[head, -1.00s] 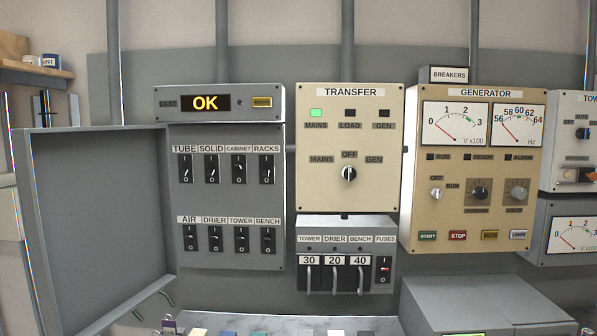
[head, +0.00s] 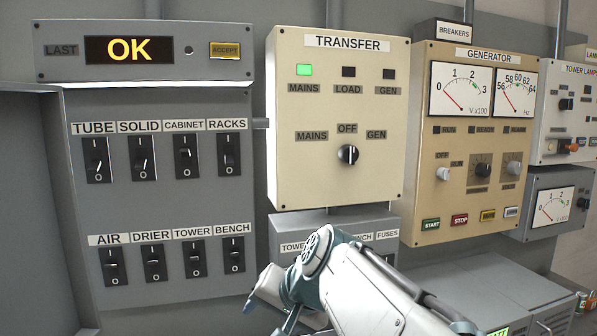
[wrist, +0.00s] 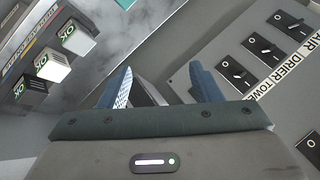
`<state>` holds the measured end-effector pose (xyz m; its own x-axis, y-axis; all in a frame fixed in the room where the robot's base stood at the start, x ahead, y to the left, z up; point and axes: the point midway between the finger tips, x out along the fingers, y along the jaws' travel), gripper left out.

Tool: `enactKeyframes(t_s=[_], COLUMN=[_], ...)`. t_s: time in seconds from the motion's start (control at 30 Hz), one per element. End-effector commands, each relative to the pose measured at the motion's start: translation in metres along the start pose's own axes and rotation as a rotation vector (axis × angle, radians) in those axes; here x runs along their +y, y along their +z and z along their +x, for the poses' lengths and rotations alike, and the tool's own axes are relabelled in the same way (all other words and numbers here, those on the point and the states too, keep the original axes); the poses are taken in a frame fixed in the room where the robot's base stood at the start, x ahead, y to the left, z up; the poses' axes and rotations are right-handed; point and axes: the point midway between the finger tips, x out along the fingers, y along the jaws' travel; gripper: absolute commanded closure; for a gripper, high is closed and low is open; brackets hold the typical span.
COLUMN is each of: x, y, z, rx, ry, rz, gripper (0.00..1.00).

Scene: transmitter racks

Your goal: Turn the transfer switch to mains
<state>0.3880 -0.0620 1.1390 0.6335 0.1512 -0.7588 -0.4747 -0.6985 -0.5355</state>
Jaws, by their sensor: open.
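The transfer panel (head: 335,190) is a cream box on the wall in the middle of the head view. Its black knob (head: 348,154) has a white mark pointing up at OFF, between the MAINS and GEN labels. The green lamp over the upper MAINS label is lit; the LOAD and GEN lamps are dark. My gripper (wrist: 155,88) shows in the wrist view with its two blue-tipped fingers apart and nothing between them. It is near the AIR, DRIER and TOWER switches, away from the transfer knob. In the head view my arm hides most of the fuse box below.
A grey switch panel (head: 83,215) with several rocker switches stands left of the transfer panel, under an OK display (head: 129,49). The generator panel (head: 470,205) is to the right. Grey cabinets stand below it. The wrist view shows small OK-labelled blocks (wrist: 52,65).

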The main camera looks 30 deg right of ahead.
Motion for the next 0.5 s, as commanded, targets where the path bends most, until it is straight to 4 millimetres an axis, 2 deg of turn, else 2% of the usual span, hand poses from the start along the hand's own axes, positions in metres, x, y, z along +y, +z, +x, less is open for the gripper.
enactKeyframes(t_s=[0.03, 0.1, 0.2, 0.3, 0.4, 0.5], x=[0.008, 0.010, 0.018, 0.027, 0.033, 0.035], y=[-0.037, -0.085, -0.140, -0.175, -0.194, -0.203], z=[-0.011, -0.044, -0.100, -0.156, -0.199, -0.225], rx=[0.106, 0.235, 0.402, 0.536, 0.626, 0.675], ry=[-0.075, -0.190, -0.353, -0.497, -0.603, -0.667], rz=[0.150, 0.325, 0.519, 0.644, 0.715, 0.748], gripper=[0.42, 0.42, 0.42, 0.42, 0.42, 0.42])
